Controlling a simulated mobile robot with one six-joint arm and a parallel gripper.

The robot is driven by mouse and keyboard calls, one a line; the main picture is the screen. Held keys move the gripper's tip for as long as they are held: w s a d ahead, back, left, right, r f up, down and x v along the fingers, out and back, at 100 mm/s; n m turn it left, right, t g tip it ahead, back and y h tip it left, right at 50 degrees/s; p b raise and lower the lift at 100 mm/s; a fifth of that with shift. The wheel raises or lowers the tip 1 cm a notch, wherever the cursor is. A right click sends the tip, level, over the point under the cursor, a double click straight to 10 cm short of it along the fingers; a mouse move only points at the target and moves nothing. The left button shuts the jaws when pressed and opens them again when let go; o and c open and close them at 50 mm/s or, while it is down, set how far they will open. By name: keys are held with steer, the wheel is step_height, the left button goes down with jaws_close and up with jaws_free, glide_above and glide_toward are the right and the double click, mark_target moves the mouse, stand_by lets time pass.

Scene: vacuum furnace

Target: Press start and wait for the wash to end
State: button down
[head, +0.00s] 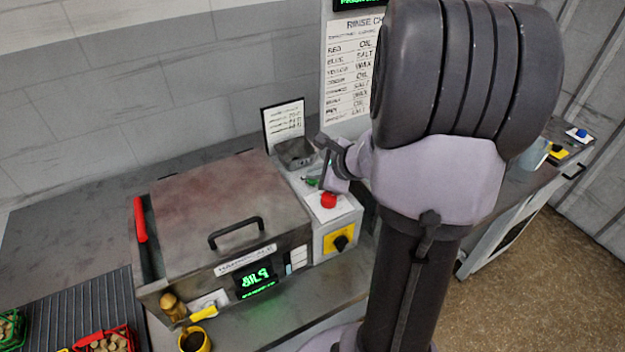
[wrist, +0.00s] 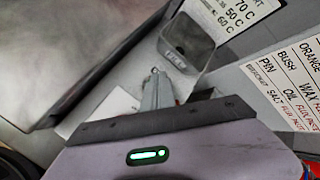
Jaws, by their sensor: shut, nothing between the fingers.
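The washer (head: 225,205) is a metal box on the bench with its lid down and a black handle on top. Its front display (head: 256,280) glows green, but I cannot read it surely. On the control panel at its right are a red button (head: 328,200) and a black knob on a yellow plate (head: 341,241). A small green part (head: 312,181) shows just beside my gripper (head: 327,178), mostly hidden. My gripper is shut and empty, low over the panel; I cannot tell whether it touches. In the wrist view its closed fingertips (wrist: 156,78) point towards a small metal cup (wrist: 187,42).
Signs with lists stand behind the washer, a small card (head: 284,125) and a larger rinse chart (head: 348,75). A red basket (head: 105,341) of small parts and a yellow mug (head: 194,340) are at the front left.

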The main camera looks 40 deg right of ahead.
mark_target(315, 181)
stand_by(0.6)
steer(key=shift+r+p, duration=0.45)
steer(key=shift+r, duration=0.2)
step_height(315, 181, up, 5)
steer(key=p, duration=0.4)
steer(key=shift+r, duration=0.1)
stand_by(0.4)
